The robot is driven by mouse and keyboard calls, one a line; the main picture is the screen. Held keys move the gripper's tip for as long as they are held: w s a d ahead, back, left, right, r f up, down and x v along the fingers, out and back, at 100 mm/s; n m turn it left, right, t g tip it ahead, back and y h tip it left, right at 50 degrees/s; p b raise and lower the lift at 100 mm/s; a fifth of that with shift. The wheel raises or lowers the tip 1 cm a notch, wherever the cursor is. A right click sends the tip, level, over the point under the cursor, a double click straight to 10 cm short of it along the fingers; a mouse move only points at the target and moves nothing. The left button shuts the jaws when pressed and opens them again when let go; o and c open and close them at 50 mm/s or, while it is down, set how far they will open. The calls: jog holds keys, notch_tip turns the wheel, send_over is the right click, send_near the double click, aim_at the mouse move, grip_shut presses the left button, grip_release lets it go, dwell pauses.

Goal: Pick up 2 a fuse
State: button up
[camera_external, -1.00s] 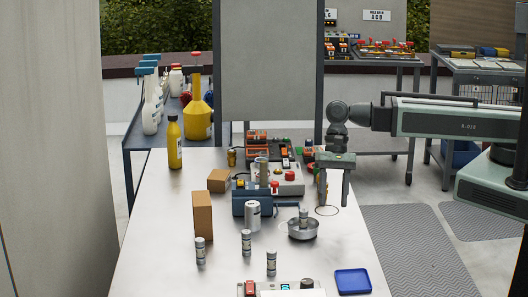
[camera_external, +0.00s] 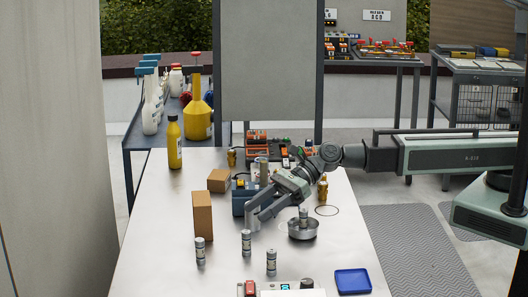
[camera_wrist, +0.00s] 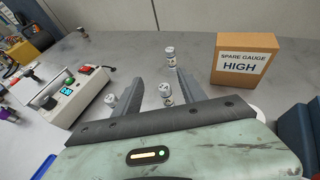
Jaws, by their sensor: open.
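Three small grey-white labelled cylinders, which look like the fuses, stand upright on the metal table: one at left (camera_external: 200,250), one in the middle (camera_external: 246,242), one at right front (camera_external: 271,262). A similar cylinder (camera_external: 303,214) stands in a round metal dish (camera_external: 302,230). My gripper (camera_external: 256,212) is open and empty, tilted down and left, above the table behind the middle fuse. In the wrist view, a near fuse (camera_wrist: 165,92) shows between the fingers, a far one (camera_wrist: 170,57) beyond them, and another (camera_wrist: 109,100) left, partly hidden by the left finger.
A brown box (camera_external: 203,215), labelled SPARE GAUGE HIGH in the wrist view (camera_wrist: 243,58), stands left of my gripper. A smaller box (camera_external: 218,180) lies behind it. A device with buttons (camera_wrist: 76,97) is at the table's front. A blue tray (camera_external: 352,281) lies front right.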

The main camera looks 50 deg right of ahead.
aim_at(247, 238)
notch_tip(247, 238, down, 5)
jog(key=b, duration=0.3)
jog(key=shift+b, duration=0.3)
jog(key=b+x, duration=0.1)
jog(key=x, duration=0.1)
jog(key=f+b+x, duration=0.1)
jog(key=x, duration=0.2)
jog(key=shift+d+r+b, duration=0.1)
jog(key=shift+d+b, duration=0.15)
jog(key=shift+b, duration=0.1)
jog(key=shift+a, duration=0.3)
grip_shut()
